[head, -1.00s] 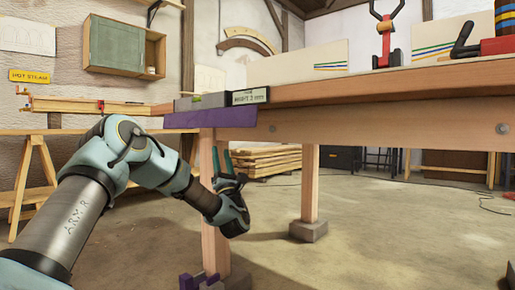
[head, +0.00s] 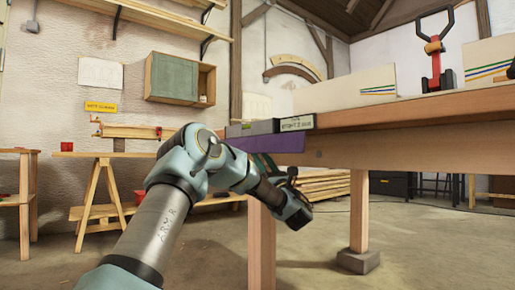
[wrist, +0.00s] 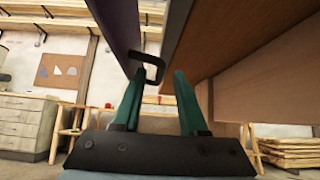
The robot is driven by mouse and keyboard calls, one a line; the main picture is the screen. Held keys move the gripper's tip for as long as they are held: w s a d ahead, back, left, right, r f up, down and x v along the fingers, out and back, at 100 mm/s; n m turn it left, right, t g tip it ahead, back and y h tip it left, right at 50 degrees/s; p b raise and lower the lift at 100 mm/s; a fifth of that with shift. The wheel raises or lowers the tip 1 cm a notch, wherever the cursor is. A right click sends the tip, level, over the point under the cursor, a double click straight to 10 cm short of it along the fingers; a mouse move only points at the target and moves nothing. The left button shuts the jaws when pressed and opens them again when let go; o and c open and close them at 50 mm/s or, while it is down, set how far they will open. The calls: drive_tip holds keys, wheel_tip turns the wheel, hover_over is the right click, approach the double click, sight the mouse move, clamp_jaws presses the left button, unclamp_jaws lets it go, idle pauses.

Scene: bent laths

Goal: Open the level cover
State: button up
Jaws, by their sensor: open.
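I cannot tell for certain which thing is the level cover. A purple panel (head: 272,144) covers the near corner of the bench edge in the head view. It fills the upper left of the wrist view (wrist: 116,22). A dark C-shaped handle (wrist: 160,66) stands out beside the panel in the wrist view, close to the fingertips. My gripper (head: 264,162) is just below the panel, pointing up. In the wrist view my gripper (wrist: 158,76) is open, its two green fingers apart with the handle near the gap; contact cannot be told.
The wooden bench (head: 420,148) overhangs my gripper, with a bench leg (head: 261,240) close by. A grey box (head: 252,128) and a small label plate (head: 297,122) sit above the panel. A trestle table (head: 110,155) stands at left. The floor in front is mostly clear.

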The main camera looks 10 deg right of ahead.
drive_tip(key=shift+x, duration=1.55)
drive_tip(key=shift+w+f, duration=0.1)
clamp_jaws()
